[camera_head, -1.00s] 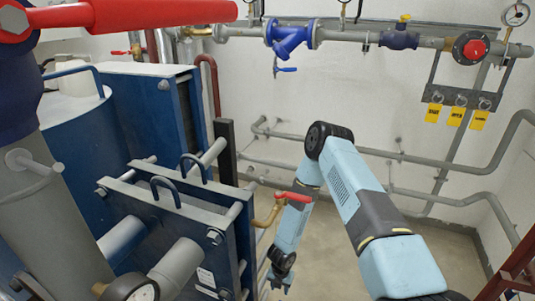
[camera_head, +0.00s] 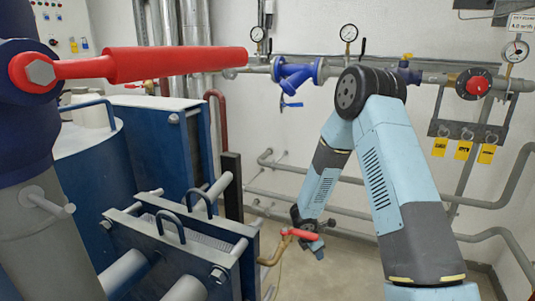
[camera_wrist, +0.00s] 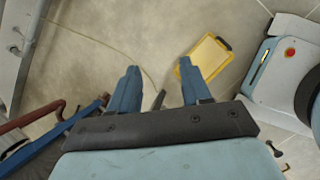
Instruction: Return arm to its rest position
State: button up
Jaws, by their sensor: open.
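My blue and black arm stands on the right of the head view, with its elbow (camera_head: 350,92) raised in front of the wall. The forearm hangs down and left from it. My gripper (camera_head: 317,251) is at its lower end, close in the picture to a small red valve handle (camera_head: 300,234), which partly covers the wrist. In the wrist view my gripper (camera_wrist: 160,90) points toward the floor. Its two blue fingers are apart, with nothing held between them. I cannot tell the exact gap between the gripper and the valve handle.
The blue plate exchanger (camera_head: 180,250) stands left of the arm. A large red lever (camera_head: 180,64) crosses the upper left. Grey pipes (camera_head: 400,213) run along the wall behind. A yellow tray (camera_wrist: 207,60) lies on the floor near my base.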

jog(key=s+d+r+m+h, duration=0.1)
jog(key=s+d+r+m, duration=0.25)
jog(key=r, duration=0.65)
jog(key=s+d+r+m, duration=0.25)
jog(key=r+m, duration=0.25)
jog(key=r, duration=0.6)
jog(key=s+d+r+m+h, duration=0.1)
jog(key=s+d+r+m, duration=0.25)
jog(key=r, duration=0.65)
jog(key=s+a+r+m+t+y, duration=0.1)
jog(key=s+r+m, duration=0.4)
jog(key=s, duration=0.7)
jog(key=s+a+r+m+t+y, duration=0.1)
jog(key=s+r+m+y, duration=0.3)
jog(key=s+r, duration=0.5)
jog(key=s+a+m, duration=0.1)
jog(key=s+m, duration=0.1)
jog(key=s, duration=0.1)
jog(key=shift+a+r+t+y, duration=0.25)
jog(key=shift+a+t+y, duration=0.05)
jog(key=shift+a, duration=0.1)
